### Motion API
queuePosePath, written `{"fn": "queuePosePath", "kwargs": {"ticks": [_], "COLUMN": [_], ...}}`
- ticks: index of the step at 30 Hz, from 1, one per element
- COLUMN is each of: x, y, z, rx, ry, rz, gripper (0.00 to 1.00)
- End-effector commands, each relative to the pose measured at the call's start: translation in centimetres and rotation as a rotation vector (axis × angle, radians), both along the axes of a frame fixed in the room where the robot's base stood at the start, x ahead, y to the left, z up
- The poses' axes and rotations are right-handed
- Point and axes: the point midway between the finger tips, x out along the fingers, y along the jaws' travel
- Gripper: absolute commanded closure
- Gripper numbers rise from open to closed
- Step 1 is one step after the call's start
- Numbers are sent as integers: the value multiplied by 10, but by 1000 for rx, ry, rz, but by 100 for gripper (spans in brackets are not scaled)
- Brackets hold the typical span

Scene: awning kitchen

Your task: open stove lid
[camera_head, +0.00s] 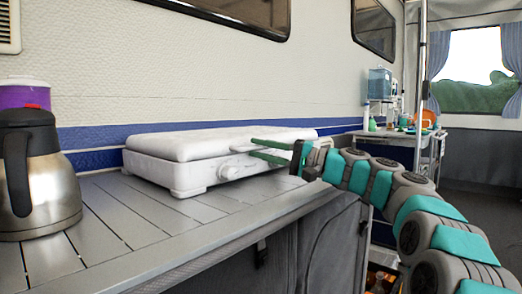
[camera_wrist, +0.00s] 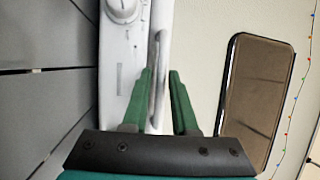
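The stove (camera_head: 205,178) is a low white unit on the grey slatted counter, and its white lid (camera_head: 215,143) lies flat, closed on top. In the wrist view, the stove's front (camera_wrist: 118,65) shows a round knob (camera_wrist: 122,10) at the top. My gripper (camera_head: 256,149) is at the right part of the stove's front edge, with green fingers spread apart. In the wrist view, the lid's edge (camera_wrist: 157,62) runs between the fingers of my gripper (camera_wrist: 160,75), one finger on each side. A gap shows between them; contact with the lid cannot be told.
A steel and black jug (camera_head: 45,185) stands at the counter's left, with a purple container (camera_head: 25,95) behind it. The white wall with a blue stripe (camera_head: 95,138) is close behind the stove. The counter (camera_head: 120,225) in front of the stove is clear.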

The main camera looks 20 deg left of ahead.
Motion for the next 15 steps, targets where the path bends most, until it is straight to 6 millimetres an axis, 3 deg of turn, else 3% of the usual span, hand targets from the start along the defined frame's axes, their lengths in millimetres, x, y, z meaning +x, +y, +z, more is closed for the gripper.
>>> {"fn": "queuePosePath", "kwargs": {"ticks": [7,15], "x": [0,0], "y": [1,1], "z": [1,1], "rx": [1,0], "ry": [-1,-1], "rz": [0,1], "gripper": [73,100]}}
